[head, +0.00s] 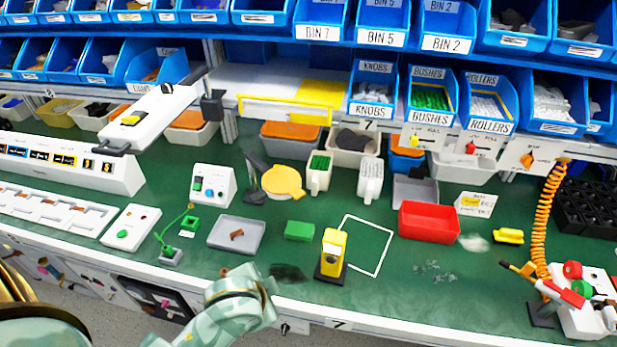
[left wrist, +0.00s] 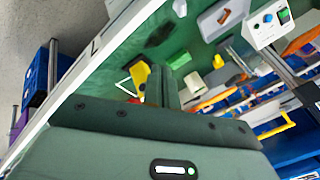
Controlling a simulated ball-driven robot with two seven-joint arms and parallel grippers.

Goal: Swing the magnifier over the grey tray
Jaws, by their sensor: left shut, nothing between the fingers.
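A yellow round head (head: 283,181) on a dark stand (head: 252,193), which looks like the magnifier, stands in the middle of the green bench. The grey tray (head: 237,233) lies in front and to the left of it, with a small brown part inside. The tray also shows in the left wrist view (left wrist: 212,22). The yellow head is not over the tray. My left gripper's fingers (left wrist: 166,86) are together and empty in the left wrist view. My right gripper is out of view.
A green gooseneck device (head: 171,256) stands left of the tray, and a control box (head: 213,186) behind it. A green block (head: 299,231) and a yellow upright device (head: 333,253) are right of the tray. A red bin (head: 429,221) is farther right. Bins line the back.

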